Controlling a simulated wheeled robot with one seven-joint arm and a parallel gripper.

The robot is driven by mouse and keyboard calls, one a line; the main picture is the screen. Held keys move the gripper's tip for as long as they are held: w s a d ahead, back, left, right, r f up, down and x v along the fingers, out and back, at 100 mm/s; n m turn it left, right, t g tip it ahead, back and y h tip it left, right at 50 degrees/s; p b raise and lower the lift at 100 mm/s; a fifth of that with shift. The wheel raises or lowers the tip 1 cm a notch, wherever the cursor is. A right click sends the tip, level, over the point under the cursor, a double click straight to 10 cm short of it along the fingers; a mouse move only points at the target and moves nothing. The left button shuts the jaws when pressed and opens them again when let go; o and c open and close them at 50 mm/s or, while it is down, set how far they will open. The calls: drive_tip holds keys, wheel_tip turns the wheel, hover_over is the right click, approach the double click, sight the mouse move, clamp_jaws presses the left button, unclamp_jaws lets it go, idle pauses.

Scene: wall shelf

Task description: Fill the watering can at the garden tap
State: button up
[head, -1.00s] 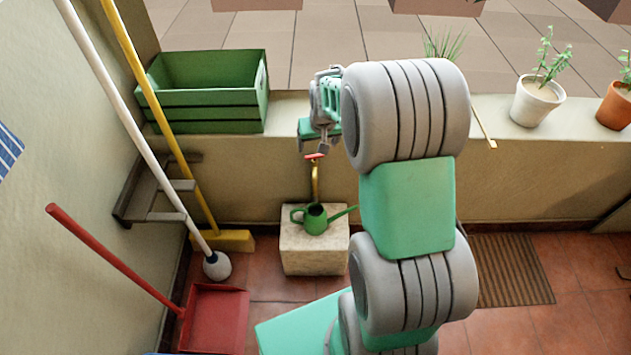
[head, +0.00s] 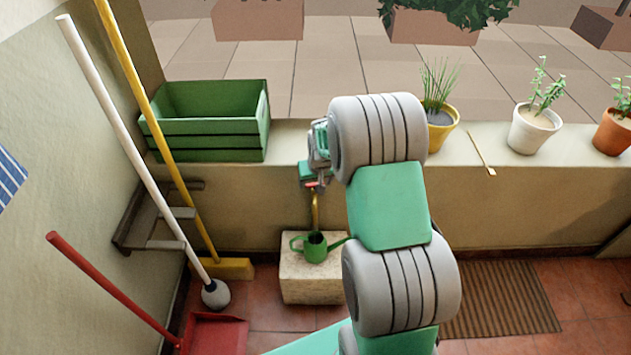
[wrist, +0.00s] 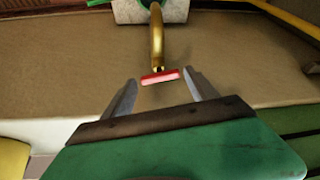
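The green watering can (head: 315,246) stands upright on a pale stone block (head: 313,281) below the garden tap, its spout pointing right. The brass tap (head: 315,208) comes out of the low wall and has a red handle (wrist: 160,77). My gripper (wrist: 159,92) is open, its two fingers to either side of the red handle in the wrist view, apart from it as far as I can tell. In the head view my gripper (head: 316,184) is just at the top of the tap and partly hides the handle. Only the green edge of the can shows in the wrist view.
A green crate (head: 210,154) sits on the wall ledge left of my arm. A yellow pot (head: 440,133), a white pot (head: 532,130) and a terracotta pot (head: 612,135) stand right. A broom, a white-handled brush and a red dustpan (head: 215,335) stand at the left.

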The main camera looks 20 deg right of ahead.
drive_tip(key=c, duration=1.1)
drive_tip(key=shift+a+m, duration=0.15)
drive_tip(key=shift+m, duration=0.55)
drive_tip(key=shift+m+g+h, duration=0.3)
drive_tip(key=shift+m+h, duration=0.2)
drive_tip(key=shift+m, duration=0.2)
drive_tip(key=o, duration=1.4)
drive_tip(key=p+v, duration=0.1)
drive_tip(key=v, duration=0.6)
drive_tip(key=shift+s+r, duration=0.15)
drive_tip(key=shift+r, duration=0.2)
